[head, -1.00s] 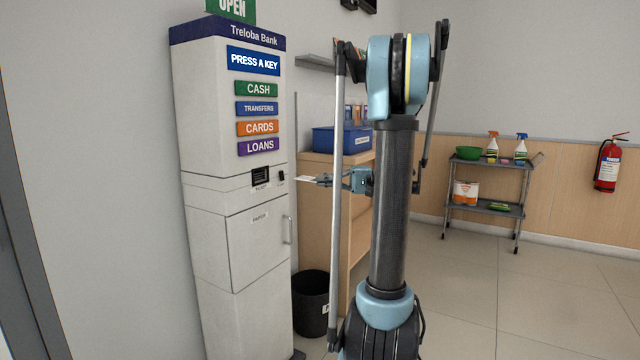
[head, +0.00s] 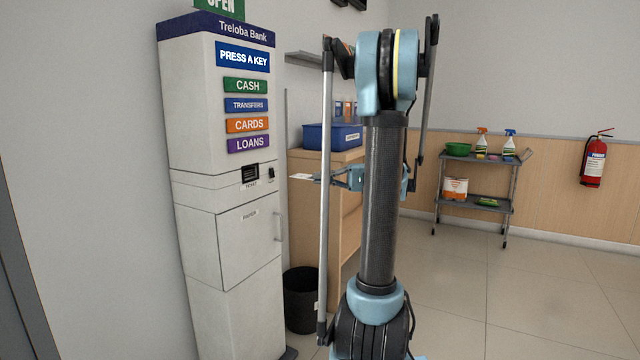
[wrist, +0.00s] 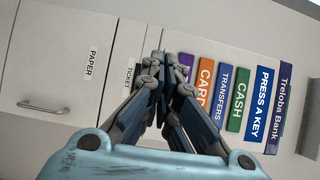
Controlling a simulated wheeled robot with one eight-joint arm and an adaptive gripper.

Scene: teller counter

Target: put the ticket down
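The ticket (head: 301,177) is a small white slip at the tip of my gripper (head: 322,179), level in the air in front of the wooden cabinet. My gripper is shut on it and points left, toward the ticket machine (head: 215,130). In the wrist view my gripper's fingers (wrist: 158,62) are together in front of the machine's face. I cannot make out the ticket there. The machine's ticket slot (head: 250,172) shows in the head view, to the left of the ticket and apart from it.
A wooden cabinet (head: 345,221) with a blue bin (head: 316,137) on top stands behind my arm. A black waste bin (head: 301,300) is on the floor beside the machine. A trolley (head: 474,207) and a fire extinguisher (head: 594,162) are at the right. The floor at right is open.

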